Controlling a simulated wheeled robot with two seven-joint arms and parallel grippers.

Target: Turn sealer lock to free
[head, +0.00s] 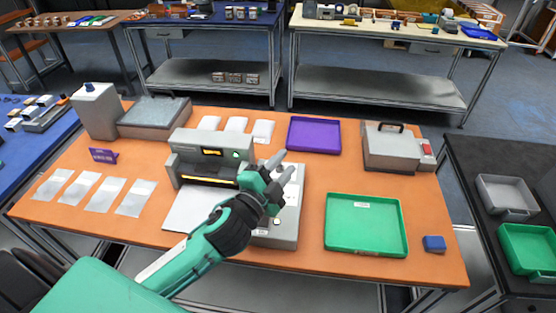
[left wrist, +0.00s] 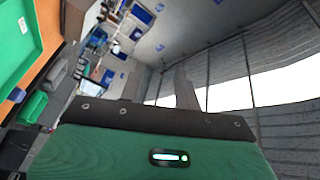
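The sealer (head: 210,152) stands mid-table, a grey machine with a lit orange display, a green button and a glowing slot along its front. Its right-hand housing (head: 285,236) carries small controls (head: 278,219). My left gripper (head: 287,161) is over this housing, its two grey fingers apart, with nothing visible between them. Gripper and arm hide part of the housing, and I cannot make out the lock or its setting. In the left wrist view a grey finger (left wrist: 184,90) shows beyond the green gripper body, and no sealer is seen. My right gripper is not in view.
White pouches (head: 135,198) lie left of the sealer, with more behind it. A purple tray (head: 315,134) and a green tray (head: 366,225) lie to the right. A blue block (head: 434,244) sits near the right edge. A grey lidded box (head: 390,150) stands at back right.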

